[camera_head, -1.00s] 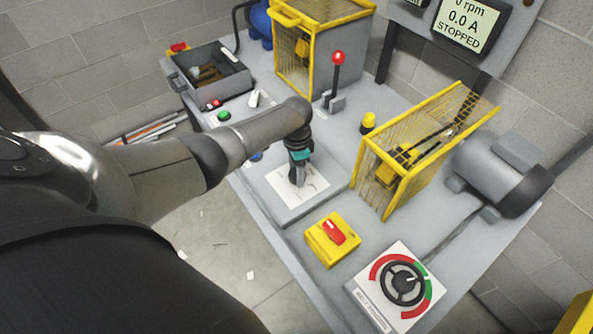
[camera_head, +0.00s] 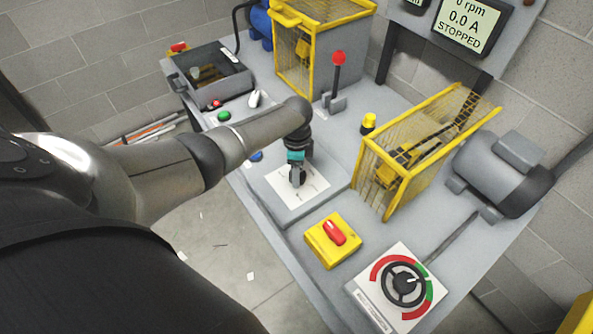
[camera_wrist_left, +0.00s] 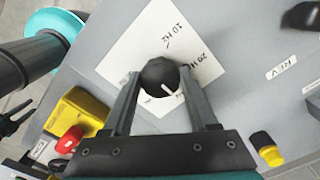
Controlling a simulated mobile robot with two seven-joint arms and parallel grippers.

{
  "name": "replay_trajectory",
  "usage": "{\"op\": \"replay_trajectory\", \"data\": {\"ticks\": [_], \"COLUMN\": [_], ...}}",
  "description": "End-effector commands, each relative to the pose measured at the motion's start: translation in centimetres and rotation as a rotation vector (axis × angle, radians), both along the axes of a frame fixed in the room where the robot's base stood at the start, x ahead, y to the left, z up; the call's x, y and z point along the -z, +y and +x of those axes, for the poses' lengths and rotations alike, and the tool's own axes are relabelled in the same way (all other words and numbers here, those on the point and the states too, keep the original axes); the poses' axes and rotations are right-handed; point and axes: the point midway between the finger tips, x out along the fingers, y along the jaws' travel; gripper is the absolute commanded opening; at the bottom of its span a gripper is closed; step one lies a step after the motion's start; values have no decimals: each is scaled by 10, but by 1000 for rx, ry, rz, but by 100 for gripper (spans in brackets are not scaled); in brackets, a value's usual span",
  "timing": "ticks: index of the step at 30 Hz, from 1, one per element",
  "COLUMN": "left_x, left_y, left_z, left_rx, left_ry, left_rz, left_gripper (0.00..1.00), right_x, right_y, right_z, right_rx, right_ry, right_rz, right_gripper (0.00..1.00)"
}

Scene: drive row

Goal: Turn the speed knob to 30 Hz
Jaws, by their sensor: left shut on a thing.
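The black speed knob (camera_wrist_left: 160,76) sits on a white dial plate (camera_wrist_left: 128,52) in the left wrist view. Its white pointer line slants toward the lower right of that view. The 10 Hz and 20 Hz labels are readable above and right of the knob; I cannot read a 30 Hz label, and the fingers cover part of the plate. My left gripper (camera_wrist_left: 162,95) is shut on the knob, one finger on each side. In the head view my left gripper (camera_head: 297,178) points down over the dial plate (camera_head: 282,187) and hides most of the knob.
A yellow box with a red switch (camera_head: 334,232) and a black handwheel (camera_head: 404,284) are at the right front. A yellow mesh guard (camera_head: 385,190) and grey motor (camera_head: 503,172) stand right of the dial. The display (camera_head: 465,22) reads 0 rpm, STOPPED.

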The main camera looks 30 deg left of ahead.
Motion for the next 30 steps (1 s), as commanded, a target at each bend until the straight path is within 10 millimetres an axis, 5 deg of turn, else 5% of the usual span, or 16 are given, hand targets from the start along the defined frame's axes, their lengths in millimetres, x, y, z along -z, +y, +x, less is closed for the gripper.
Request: {"op": "replay_trajectory", "data": {"ticks": [6,7,14,23,30], "left_x": [-1,-1,-1,-2,-29], "left_y": [-1,-1,-1,0,0], "left_z": [1,1,1,0,1], "left_rx": [-1,-1,-2,-2,-1], "left_ry": [-3,-3,-2,0,-2], "left_rz": [-3,-3,-1,-1,0], "left_gripper": [4,61,87,89,89], "right_x": [0,0,0,-1,-12], "right_y": [0,0,0,0,0], "right_z": [0,0,0,0,0], "right_rx": [0,0,0,0,0], "right_ry": [0,0,0,0,0], "right_rz": [0,0,0,0,0], "right_gripper": [50,50,50,50,50]}}
